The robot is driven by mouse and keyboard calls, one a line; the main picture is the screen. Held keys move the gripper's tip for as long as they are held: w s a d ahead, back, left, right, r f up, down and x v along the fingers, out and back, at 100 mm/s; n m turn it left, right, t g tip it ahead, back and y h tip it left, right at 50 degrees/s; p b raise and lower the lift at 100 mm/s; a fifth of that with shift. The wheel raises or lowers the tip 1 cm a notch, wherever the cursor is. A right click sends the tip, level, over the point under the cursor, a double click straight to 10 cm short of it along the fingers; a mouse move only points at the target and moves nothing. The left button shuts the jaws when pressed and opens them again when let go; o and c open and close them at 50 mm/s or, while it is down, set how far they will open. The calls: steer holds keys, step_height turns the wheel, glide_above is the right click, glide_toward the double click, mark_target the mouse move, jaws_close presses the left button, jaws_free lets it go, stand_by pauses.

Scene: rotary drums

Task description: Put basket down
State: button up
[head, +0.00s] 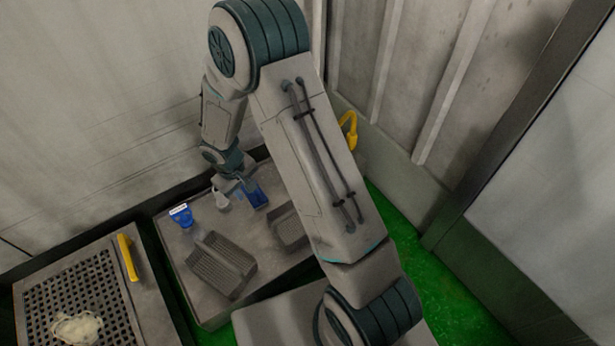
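A dark grey slotted basket (221,264) rests on the grey table in the middle. A second similar grey basket (288,229) sits to its right, partly hidden behind my arm. My gripper (241,188) points down over the back of the table, behind both baskets and apart from the nearer one. It is small in view beside blue and pale items, so its fingers are not clear. I cannot tell whether it touches or holds anything.
The grey table (190,293) also bears a blue-and-white tool (182,214) and a blue item (257,196). At left, a perforated tray (50,290) has a white clump (77,328) and a yellow handle (128,257). Walls close in behind; green floor (440,285) is clear at right.

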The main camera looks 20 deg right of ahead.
steer(key=s+d+r+m, duration=0.1)
steer(key=s+d+r, duration=0.25)
steer(key=r, duration=0.45)
steer(key=s+d+r+m, duration=0.25)
steer(key=d+r, duration=0.25)
steer(key=r, duration=0.3)
steer(key=s+d+r+m, duration=0.1)
steer(key=s+r, duration=0.3)
steer(key=s, duration=0.2)
steer(key=s+d+r+y, duration=0.1)
steer(key=s+d+r, duration=0.1)
steer(key=s+r, duration=0.2)
steer(key=s, duration=0.3)
steer(key=shift+s+d+m, duration=0.15)
steer(key=shift+s+m, duration=0.15)
steer(key=shift+m, duration=0.05)
